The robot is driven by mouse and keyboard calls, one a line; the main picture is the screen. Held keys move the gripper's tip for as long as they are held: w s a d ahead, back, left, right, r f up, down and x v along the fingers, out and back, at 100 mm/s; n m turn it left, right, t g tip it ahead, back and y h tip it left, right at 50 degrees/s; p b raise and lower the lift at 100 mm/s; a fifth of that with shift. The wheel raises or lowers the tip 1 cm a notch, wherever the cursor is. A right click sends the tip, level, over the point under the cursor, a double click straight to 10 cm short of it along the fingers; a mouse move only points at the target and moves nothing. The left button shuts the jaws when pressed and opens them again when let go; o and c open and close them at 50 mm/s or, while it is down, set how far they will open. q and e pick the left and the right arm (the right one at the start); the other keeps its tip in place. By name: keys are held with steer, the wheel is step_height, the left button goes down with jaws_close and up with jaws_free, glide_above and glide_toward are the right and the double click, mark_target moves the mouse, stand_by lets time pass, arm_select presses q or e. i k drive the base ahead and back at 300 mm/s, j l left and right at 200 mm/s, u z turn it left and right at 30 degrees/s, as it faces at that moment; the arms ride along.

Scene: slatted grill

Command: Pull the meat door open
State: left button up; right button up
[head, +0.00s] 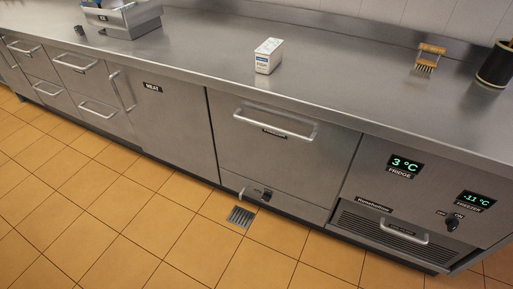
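The meat door (176,128) is a steel cabinet front with a black "MEAT" label near its top left, left of the middle of the head view. It looks shut, flush with the panels beside it. Its bar handle (122,90) runs upright along its left edge. Neither of my grippers shows in the head view.
Drawers with bar handles (74,63) lie to the left, and a wide-handled front (275,124) to the right. A fridge and freezer panel (420,185) is at far right. The tiled floor (100,215) is clear.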

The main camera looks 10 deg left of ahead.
mark_target(170, 118)
steer(key=i+j, duration=0.4)
steer(key=j, duration=0.15)
steer(key=i+j, duration=0.45)
steer(key=k+j+u, duration=0.05)
